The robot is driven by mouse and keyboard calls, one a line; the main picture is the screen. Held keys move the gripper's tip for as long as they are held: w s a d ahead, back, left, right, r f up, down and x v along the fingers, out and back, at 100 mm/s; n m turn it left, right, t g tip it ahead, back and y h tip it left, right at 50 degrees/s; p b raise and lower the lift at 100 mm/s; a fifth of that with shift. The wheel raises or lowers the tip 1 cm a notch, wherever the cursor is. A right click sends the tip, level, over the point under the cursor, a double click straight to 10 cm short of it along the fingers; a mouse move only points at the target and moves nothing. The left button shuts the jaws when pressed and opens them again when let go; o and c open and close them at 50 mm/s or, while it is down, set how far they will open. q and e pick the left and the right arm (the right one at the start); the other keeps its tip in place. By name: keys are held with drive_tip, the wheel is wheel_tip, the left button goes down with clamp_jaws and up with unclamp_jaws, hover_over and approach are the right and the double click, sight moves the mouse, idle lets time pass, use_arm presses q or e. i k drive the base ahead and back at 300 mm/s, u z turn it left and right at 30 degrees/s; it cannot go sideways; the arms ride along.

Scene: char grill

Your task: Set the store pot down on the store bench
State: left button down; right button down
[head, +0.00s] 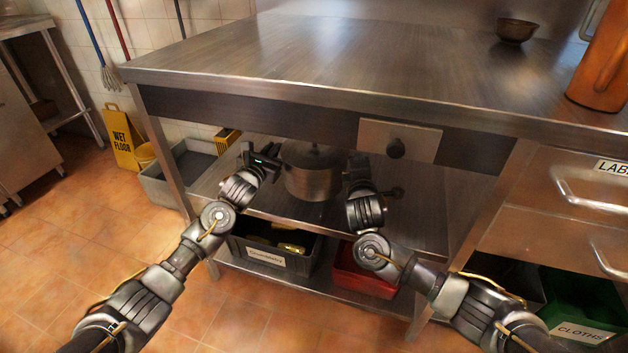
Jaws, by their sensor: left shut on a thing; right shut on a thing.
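The store pot (312,181) is a metal pot with a lid, upright between my two grippers at the middle shelf, under the bench top. My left gripper (266,163) is shut on its left side, and my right gripper (354,172) is shut on its right side. The steel bench (300,65) has a wide top above and a middle shelf (415,222) around the pot. I cannot tell whether the pot's base touches the shelf.
Below are a grey bin (268,257) and a red bin (352,280). On top stand a small bowl (516,30) and an orange container (604,65). The middle of the top is clear.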

sight(310, 58)
drive_tip(key=z, duration=0.2)
drive_tip(key=k, duration=1.05)
drive_tip(key=u, duration=0.2)
